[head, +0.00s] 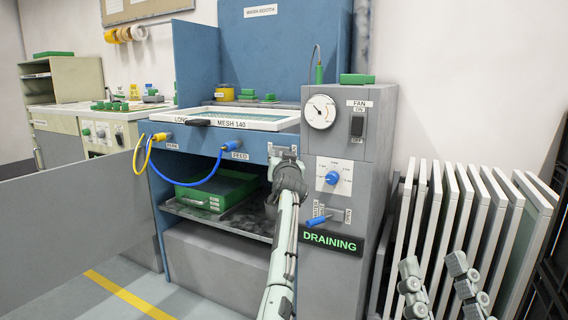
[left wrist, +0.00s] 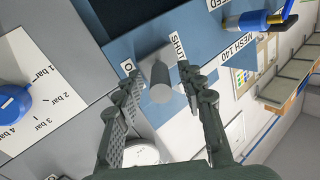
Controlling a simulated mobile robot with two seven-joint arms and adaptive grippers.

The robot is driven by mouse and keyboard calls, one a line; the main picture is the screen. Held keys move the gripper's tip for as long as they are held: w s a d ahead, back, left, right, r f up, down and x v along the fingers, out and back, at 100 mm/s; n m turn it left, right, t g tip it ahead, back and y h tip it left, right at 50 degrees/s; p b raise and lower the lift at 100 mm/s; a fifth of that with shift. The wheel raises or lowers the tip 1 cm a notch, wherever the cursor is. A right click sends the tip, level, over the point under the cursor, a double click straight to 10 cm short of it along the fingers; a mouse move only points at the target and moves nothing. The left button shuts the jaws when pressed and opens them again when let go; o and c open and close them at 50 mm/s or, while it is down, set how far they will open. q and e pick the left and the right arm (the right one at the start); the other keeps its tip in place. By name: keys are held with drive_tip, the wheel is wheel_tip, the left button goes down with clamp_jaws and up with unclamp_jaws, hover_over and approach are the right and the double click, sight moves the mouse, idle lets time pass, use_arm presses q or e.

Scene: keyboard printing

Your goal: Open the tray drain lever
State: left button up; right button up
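A grey lever (left wrist: 160,75) sits on the blue front panel of the wash booth, between a label starting with "O" (left wrist: 127,67) and a "SHUT" label (left wrist: 178,46). My left gripper (left wrist: 163,88) is open, with one finger on each side of the lever; I see gaps and cannot tell any contact. In the head view my left gripper (head: 290,172) is at this panel, and its wrist hides the lever. A green "DRAINING" sign (head: 330,242) is lit on the grey cabinet. My right gripper (head: 438,278) is open and empty at the lower right.
The grey cabinet (head: 335,280) beside my left arm carries a blue dial (head: 332,178), a blue-handled lever (head: 318,220) and a fan switch (head: 357,125). Blue and yellow hoses (head: 205,183) hang left of the gripper. White-framed screens (head: 440,215) stand at the right.

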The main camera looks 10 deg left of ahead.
use_arm(q)
drive_tip(key=v, duration=1.1)
drive_tip(key=shift+s, duration=0.25)
